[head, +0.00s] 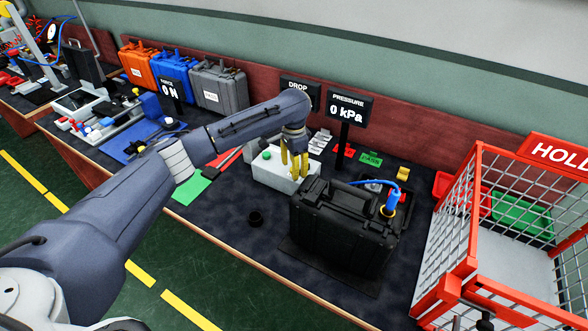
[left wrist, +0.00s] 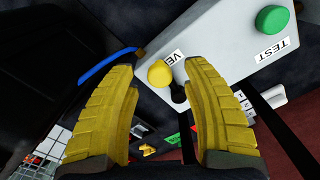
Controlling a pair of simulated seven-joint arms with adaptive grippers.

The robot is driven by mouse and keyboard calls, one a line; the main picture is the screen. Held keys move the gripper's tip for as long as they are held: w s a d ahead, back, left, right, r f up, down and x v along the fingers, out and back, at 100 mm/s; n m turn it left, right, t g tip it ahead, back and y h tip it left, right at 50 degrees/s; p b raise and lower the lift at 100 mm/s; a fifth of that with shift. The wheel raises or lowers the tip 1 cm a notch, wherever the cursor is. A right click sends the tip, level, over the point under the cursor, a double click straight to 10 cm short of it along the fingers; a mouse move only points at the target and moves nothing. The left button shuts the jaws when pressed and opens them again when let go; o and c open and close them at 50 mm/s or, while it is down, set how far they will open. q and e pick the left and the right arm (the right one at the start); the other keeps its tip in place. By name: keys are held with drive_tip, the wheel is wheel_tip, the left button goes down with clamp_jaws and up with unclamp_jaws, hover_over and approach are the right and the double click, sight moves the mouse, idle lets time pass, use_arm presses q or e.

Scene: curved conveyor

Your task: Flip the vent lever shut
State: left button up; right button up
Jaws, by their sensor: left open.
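The vent lever (left wrist: 160,73) has a yellow ball knob and a dark base, on a white control box (left wrist: 225,45) beside a partly covered "VE…" label. A green TEST button (left wrist: 272,19) sits on the same box. My left gripper (head: 294,172) reaches down over the box (head: 262,173) in the head view. In the left wrist view its yellow fingers are open, one on each side of the knob. The right fingertip appears very close to the knob; I cannot tell whether it touches. In the head view the fingers hide the lever. My right gripper is not seen.
A black case (head: 340,230) with a blue hose fitting (head: 392,202) stands just right of the box. The pressure display (head: 347,107) reads 0 kPa. A red mesh HOLD cage (head: 450,235) is at the right.

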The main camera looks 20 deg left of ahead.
use_arm(q)
drive_tip(key=shift+f, duration=0.55)
drive_tip(key=shift+c, duration=0.4)
clamp_jaws()
